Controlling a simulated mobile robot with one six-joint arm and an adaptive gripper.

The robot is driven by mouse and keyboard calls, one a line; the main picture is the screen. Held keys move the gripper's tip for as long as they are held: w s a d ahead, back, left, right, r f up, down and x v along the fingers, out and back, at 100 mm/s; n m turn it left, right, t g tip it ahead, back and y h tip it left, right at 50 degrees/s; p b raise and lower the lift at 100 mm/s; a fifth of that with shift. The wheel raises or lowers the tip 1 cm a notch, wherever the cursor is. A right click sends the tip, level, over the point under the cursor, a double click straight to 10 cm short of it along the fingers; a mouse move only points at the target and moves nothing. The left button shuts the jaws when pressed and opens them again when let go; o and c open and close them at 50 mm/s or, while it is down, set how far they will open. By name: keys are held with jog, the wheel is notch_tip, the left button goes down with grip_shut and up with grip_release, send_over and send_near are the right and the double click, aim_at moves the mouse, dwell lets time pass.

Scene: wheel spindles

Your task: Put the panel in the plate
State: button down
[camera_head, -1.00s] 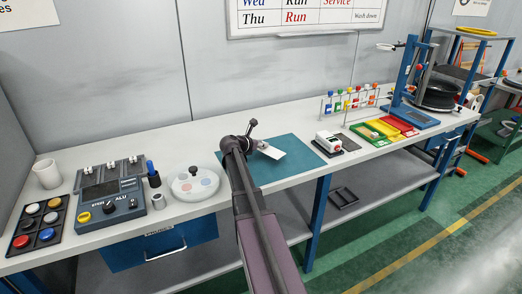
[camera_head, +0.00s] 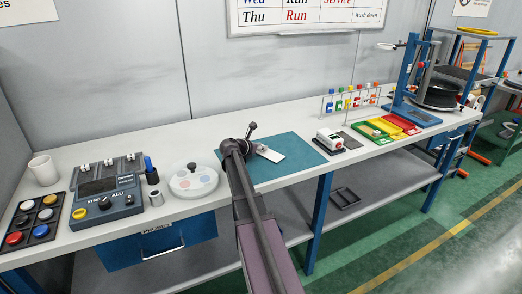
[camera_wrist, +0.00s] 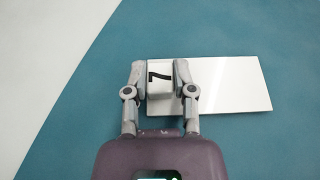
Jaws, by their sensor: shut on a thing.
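The panel (camera_wrist: 235,85) is a flat white rectangle. In the wrist view a small white block marked with a black 7 (camera_wrist: 160,88) sits at its left end. My gripper (camera_wrist: 158,70) is shut on this block, one finger on each side. In the head view the panel (camera_head: 271,154) is over or on the teal mat (camera_head: 290,170); I cannot tell whether it touches.
Left of the round plate are a small metal cylinder (camera_head: 156,198), a blue-grey control box (camera_head: 115,205), a tray of coloured discs (camera_head: 22,249) and a white cup (camera_head: 43,170). The mat's right part is clear.

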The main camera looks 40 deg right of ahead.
jog(key=shift+f, duration=0.2)
jog(key=shift+c, duration=2.2)
grip_release()
jog(key=shift+r, duration=0.1)
jog(key=shift+r, duration=0.15)
jog(key=shift+a+r, duration=0.1)
jog(key=shift+a, duration=0.1)
jog(key=p+v, duration=0.4)
jog(key=v, duration=0.5)
jog(key=shift+a+r, duration=0.2)
jog(key=shift+a, duration=0.15)
jog(key=shift+p+v, duration=0.3)
jog(key=shift+v, duration=0.6)
jog(key=shift+f, duration=0.1)
